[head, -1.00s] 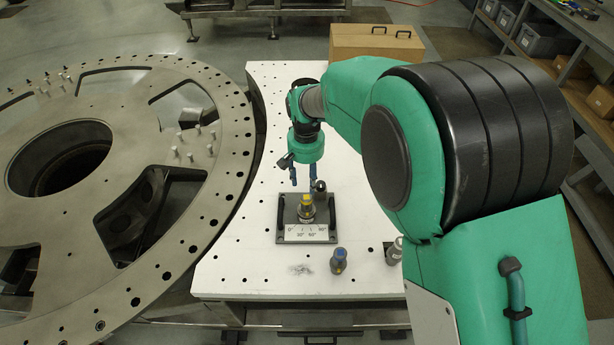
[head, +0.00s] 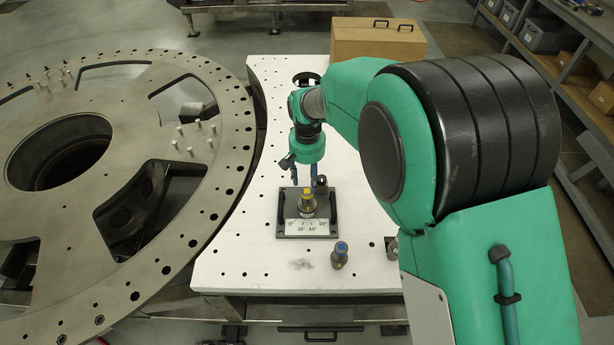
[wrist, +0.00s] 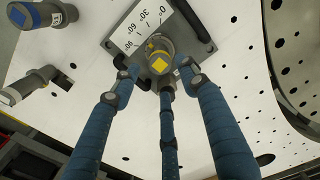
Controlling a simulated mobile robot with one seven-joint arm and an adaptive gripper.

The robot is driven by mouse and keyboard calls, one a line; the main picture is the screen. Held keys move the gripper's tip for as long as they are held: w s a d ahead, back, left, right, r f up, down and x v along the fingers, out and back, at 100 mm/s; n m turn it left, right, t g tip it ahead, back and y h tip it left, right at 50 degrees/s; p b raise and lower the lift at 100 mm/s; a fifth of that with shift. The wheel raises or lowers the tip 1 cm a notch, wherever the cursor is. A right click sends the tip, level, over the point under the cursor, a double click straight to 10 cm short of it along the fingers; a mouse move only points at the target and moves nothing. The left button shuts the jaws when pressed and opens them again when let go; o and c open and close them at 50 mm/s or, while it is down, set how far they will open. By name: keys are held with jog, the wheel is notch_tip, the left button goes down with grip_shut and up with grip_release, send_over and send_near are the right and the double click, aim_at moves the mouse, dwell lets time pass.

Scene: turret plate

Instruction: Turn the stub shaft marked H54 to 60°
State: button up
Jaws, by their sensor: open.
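The stub shaft (head: 307,202) stands upright on a dark square plate with a yellow-marked top; it also shows in the wrist view (wrist: 159,58). I cannot read an H54 mark. A white scale label (head: 307,227) lies on the plate's front side, with marks from 0° to 90°; it is upside down in the wrist view (wrist: 138,27). My gripper (head: 303,186) is open, just behind the shaft in the head view. In the wrist view its blue fingers (wrist: 164,78) reach toward the shaft, with nothing gripped. I cannot tell whether any fingertip touches it.
A blue-topped shaft (head: 339,255) stands in front of the plate, and a grey one (head: 392,248) is partly hidden by my arm. The large turret ring (head: 225,150) lies left of the white table (head: 235,270). A cardboard box (head: 375,42) stands behind.

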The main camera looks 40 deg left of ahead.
aim_at(307, 191)
jog(key=shift+f+b, duration=1.15)
jog(key=shift+f, duration=1.85)
jog(key=c, duration=0.9)
jog(key=shift+n, duration=0.9)
jog(key=o, duration=0.9)
